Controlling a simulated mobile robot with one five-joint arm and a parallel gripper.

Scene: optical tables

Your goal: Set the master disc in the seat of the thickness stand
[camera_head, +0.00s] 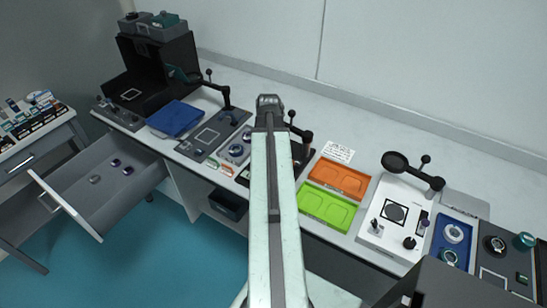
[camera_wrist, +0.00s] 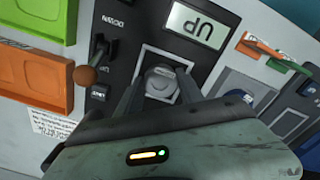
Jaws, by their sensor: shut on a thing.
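The thickness stand is a black unit (camera_wrist: 140,30) in the wrist view, with a lit display (camera_wrist: 199,28) that looks upside down and seems to read UP. A lever with a brown knob (camera_wrist: 85,76) stands on its left, near a DOWN label. My gripper (camera_wrist: 159,88) is over a square light-edged seat (camera_wrist: 180,61) on the stand. It is shut on a grey round disc (camera_wrist: 160,78), which lies within the square's outline. I cannot tell whether the disc touches the seat. In the head view my arm hides most of the stand, and the disc is hidden.
Orange (camera_head: 340,179) and green (camera_head: 327,207) trays lie right of my arm, then a white instrument (camera_head: 377,238) with a raised arm. A blue case (camera_head: 175,119) and grey panel (camera_head: 213,136) lie left. An open drawer (camera_head: 90,190) juts out front left.

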